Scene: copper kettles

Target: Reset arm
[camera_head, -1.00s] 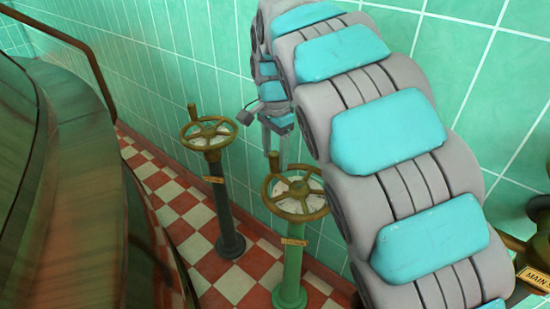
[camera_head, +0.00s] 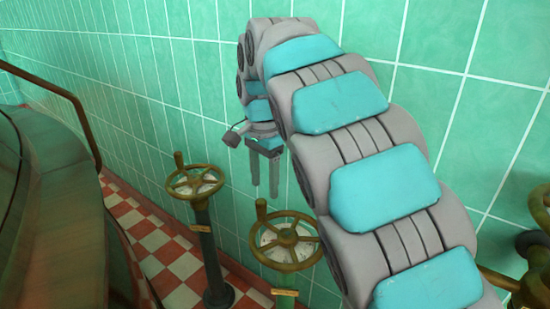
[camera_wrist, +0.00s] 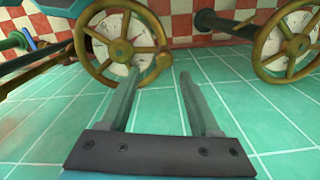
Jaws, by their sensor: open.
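My gripper (camera_head: 264,190) hangs fingers-down in the head view, above and just left of the nearer valve wheel. Its two fingers are apart with nothing between them. In the wrist view my gripper (camera_wrist: 158,85) also shows open and empty. The nearer brass valve wheel (camera_head: 287,262) has a pale dial face and a small upright knob. A second brass valve wheel (camera_head: 195,201) stands farther left on a dark post. Two valve wheels show in the wrist view, one on the left (camera_wrist: 78,52) beyond the fingers and one on the right (camera_wrist: 262,62). My gripper looks clear of both.
A large dark copper vessel (camera_head: 50,210) fills the left side, with a brown rail (camera_head: 45,78) behind it. Green tiled wall (camera_head: 170,75) runs along the back. Dark pipework (camera_head: 535,245) is at the right edge. Red and white floor tiles (camera_head: 150,237) show between vessel and wheels.

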